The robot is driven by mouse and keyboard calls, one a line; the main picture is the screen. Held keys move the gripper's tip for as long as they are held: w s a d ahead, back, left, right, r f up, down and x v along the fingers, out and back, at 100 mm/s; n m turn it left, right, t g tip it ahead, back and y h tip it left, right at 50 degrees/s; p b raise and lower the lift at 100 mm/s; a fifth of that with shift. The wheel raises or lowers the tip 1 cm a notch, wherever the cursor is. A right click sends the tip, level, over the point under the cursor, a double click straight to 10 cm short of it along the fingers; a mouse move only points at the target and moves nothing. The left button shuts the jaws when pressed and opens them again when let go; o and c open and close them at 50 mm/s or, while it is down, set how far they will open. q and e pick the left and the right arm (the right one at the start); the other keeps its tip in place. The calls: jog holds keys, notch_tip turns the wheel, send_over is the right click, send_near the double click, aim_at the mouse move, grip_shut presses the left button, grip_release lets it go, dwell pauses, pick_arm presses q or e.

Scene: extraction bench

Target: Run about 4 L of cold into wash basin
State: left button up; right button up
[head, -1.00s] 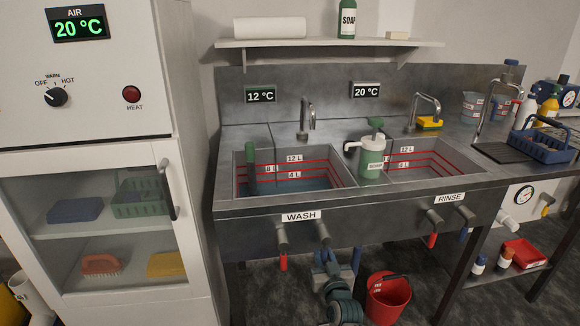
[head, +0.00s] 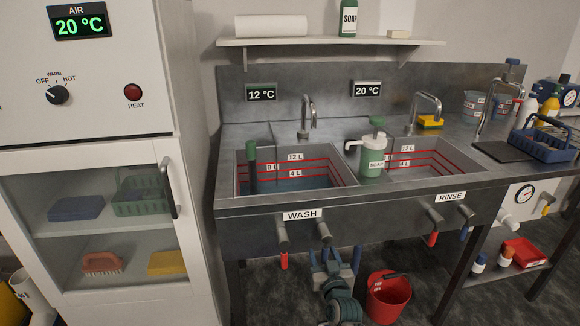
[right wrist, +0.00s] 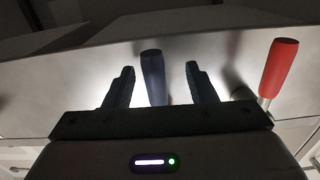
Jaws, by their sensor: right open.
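The wash basin (head: 346,178) is on the left of the bench, with shallow bluish water (head: 305,184) near its lowest red line, marked 4 L. No stream shows under the wash spout (head: 309,118). Under the WASH label (head: 302,215) are a red lever (head: 284,260) and a second tap (head: 324,233). My right gripper (head: 336,258) is open below that second tap. In the right wrist view, a blue lever (right wrist: 153,75) stands between the open fingers (right wrist: 160,68), with gaps on both sides. The red lever (right wrist: 279,68) is to the right there. My left gripper is out of view.
The rinse basin (head: 440,160) is to the right, with a soap dispenser (head: 372,158) between the basins. A red bucket (head: 388,300) stands on the floor right of my right arm. A white cabinet (head: 105,150) borders the left.

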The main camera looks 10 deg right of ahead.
jog(key=shift+s+d, duration=0.1)
jog(key=shift+s, duration=0.2)
jog(key=s+b, duration=0.1)
jog(key=s, duration=0.5)
jog(key=shift+d, duration=0.1)
jog(key=shift+s+r, duration=0.1)
jog(key=shift+s, duration=0.6)
